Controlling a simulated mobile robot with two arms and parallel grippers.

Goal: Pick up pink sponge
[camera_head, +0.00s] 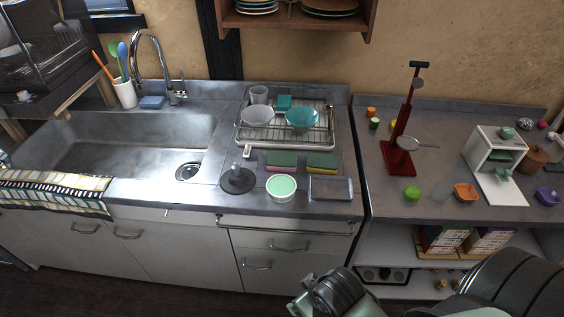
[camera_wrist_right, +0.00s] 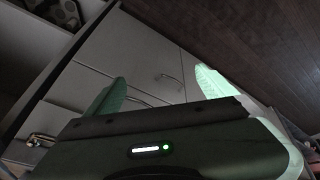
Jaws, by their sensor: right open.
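Two flat sponges with green tops lie side by side on the counter in front of the dish rack in the head view. The left one (camera_head: 282,162) has a thin lower layer that looks reddish-pink; the right one (camera_head: 321,163) has a yellow lower layer. My right arm comes in at the bottom right of the head view, low in front of the cabinets and away from the sponges. In the right wrist view my right gripper (camera_wrist_right: 159,76) is open and empty, its two pale green fingers apart before cabinet fronts. My left gripper is not in view.
Near the sponges are a mint-green bowl (camera_head: 281,188), a grey tray (camera_head: 331,189), a dark round sink plug (camera_head: 238,180) and a dish rack (camera_head: 244,137) with bowls. A blue sponge (camera_head: 152,102) lies by the faucet. A red stand (camera_head: 398,160) is on the right counter.

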